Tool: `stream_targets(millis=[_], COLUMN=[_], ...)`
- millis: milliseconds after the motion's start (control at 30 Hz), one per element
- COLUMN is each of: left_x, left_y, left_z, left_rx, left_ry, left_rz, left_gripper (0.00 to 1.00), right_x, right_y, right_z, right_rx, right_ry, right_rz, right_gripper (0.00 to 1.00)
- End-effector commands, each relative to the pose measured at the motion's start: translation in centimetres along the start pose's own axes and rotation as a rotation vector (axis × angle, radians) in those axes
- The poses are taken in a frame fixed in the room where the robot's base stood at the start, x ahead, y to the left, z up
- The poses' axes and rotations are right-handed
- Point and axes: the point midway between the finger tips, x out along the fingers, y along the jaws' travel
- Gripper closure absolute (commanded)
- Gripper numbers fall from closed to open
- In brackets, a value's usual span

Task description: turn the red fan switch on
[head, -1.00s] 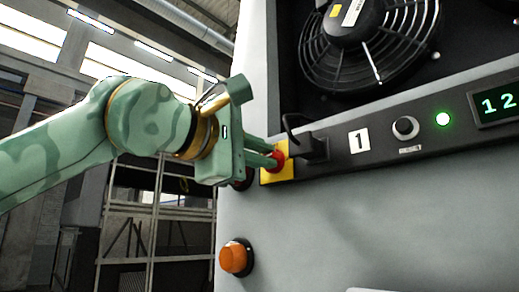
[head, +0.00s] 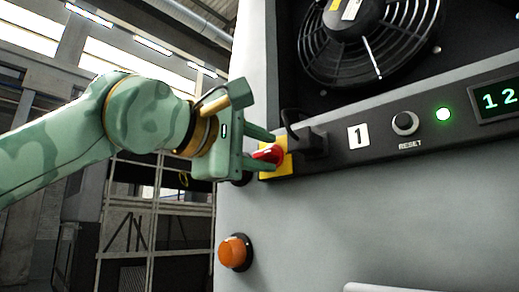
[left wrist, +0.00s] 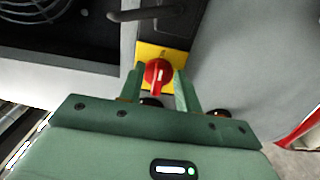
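The red fan switch (head: 269,154) is a rotary knob on a yellow plate (head: 280,170) at the left end of the dark control strip. In the left wrist view the red knob (left wrist: 158,73) shows its handle pointing down the picture, towards my gripper, on the yellow plate (left wrist: 176,54). My left gripper (head: 262,149) is open at the switch, with one finger above and one below it. In the left wrist view its fingers (left wrist: 159,88) stand on both sides of the knob, with small gaps. My right gripper is not in view.
A black plug with a cable (head: 310,143) sits just right of the switch. Further right are a reset knob (head: 405,124), a lit green lamp (head: 443,114) and a display (head: 499,100). A fan (head: 368,38) is above, and an orange button (head: 235,252) below.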

Motion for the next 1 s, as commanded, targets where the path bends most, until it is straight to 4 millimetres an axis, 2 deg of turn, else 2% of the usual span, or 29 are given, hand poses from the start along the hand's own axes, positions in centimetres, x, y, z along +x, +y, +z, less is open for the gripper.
stream_targets(millis=[233, 367, 467, 600, 800, 1000], left_x=[-0.2, -1.7, -3.9, -7.9, -12.8, -15.6], left_y=[0.0, -0.2, -0.3, -0.4, -0.2, -0.1], left_z=[0.0, -0.1, -0.1, -0.1, -0.1, 0.0], left_rx=[-0.001, -0.002, -0.001, -0.002, -0.001, -0.001], left_ry=[0.000, 0.001, 0.002, 0.002, 0.001, 0.000], left_rz=[0.000, 0.002, 0.004, 0.004, 0.002, 0.000], left_gripper=[0.66, 0.66, 0.66, 0.66, 0.66, 0.66], right_x=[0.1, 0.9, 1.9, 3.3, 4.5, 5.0], right_y=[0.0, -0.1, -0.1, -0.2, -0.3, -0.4], right_z=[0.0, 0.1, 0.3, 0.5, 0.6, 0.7], right_rx=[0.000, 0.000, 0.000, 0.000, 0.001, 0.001], right_ry=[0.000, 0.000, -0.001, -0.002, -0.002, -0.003], right_rz=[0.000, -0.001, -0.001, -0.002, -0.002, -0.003], right_gripper=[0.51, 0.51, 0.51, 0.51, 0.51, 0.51])
